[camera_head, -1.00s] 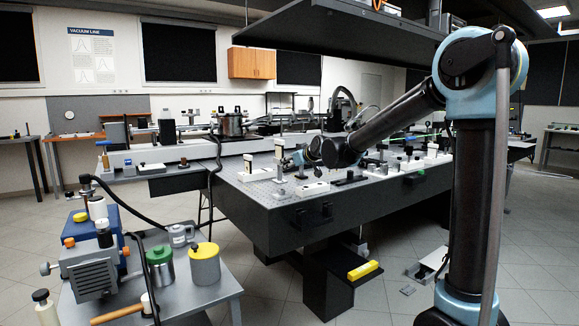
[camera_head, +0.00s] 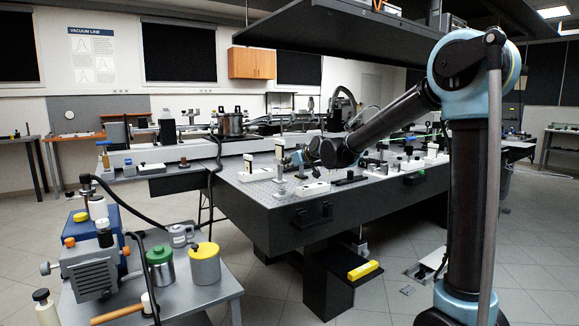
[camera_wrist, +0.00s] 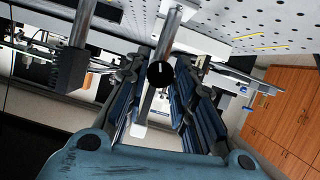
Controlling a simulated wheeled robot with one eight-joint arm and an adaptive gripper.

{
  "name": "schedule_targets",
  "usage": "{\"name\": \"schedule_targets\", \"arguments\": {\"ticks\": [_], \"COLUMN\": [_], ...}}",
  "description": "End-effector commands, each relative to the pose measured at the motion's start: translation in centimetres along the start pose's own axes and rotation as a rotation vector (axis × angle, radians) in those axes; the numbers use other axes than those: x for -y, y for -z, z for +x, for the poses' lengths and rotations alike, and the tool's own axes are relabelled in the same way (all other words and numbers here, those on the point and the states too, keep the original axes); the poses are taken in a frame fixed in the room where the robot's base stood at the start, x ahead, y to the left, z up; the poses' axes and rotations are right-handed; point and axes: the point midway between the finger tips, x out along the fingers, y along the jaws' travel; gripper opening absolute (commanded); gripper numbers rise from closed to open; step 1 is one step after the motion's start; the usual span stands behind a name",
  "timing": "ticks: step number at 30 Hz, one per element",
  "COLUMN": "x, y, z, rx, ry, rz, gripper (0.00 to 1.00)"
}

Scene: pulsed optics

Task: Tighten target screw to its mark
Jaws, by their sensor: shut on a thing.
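In the wrist view a dark round knob (camera_wrist: 160,74) with a small pale line on its face sits between the fingers of my gripper (camera_wrist: 160,88). I take it to be the target screw. A bright metal post (camera_wrist: 169,35) rises right behind it. My gripper is shut on the knob, with one blue-black finger on each side. How far the screw is turned, and its full mark, I cannot tell. In the head view my gripper (camera_head: 292,158) is small, at the near left part of the optical table (camera_head: 240,203), beside a post-mounted part (camera_head: 280,153).
A dark block on a post (camera_wrist: 70,68) stands left of my fingers in the wrist view. Several optics mounts line the table to the right in the head view. A dark shelf (camera_head: 375,45) hangs above. A side cart (camera_head: 195,298) with cans stands at lower left.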

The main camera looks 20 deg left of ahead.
Motion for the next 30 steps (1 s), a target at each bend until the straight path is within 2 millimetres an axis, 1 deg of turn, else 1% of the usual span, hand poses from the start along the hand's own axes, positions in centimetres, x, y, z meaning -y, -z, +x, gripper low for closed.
{"name": "schedule_targets", "arguments": {"ticks": [1,13,18,26,27,29,30], "x": [-0.32,-0.69,-0.72,-0.76,-0.76,-0.74,-0.71], "y": [-0.01,-0.07,-0.04,-0.02,-0.02,-0.02,-0.02], "z": [0.0,0.01,-0.01,0.0,0.0,0.0,0.0], "rx": [0.0,-0.001,-0.002,-0.003,-0.003,-0.003,-0.003], "ry": [0.005,0.106,0.123,0.123,0.123,0.123,0.123], "rz": [0.023,0.273,0.313,0.315,0.314,0.314,0.314], "gripper": [0.0,0.0,0.0,0.0,0.26,0.4,0.44]}}
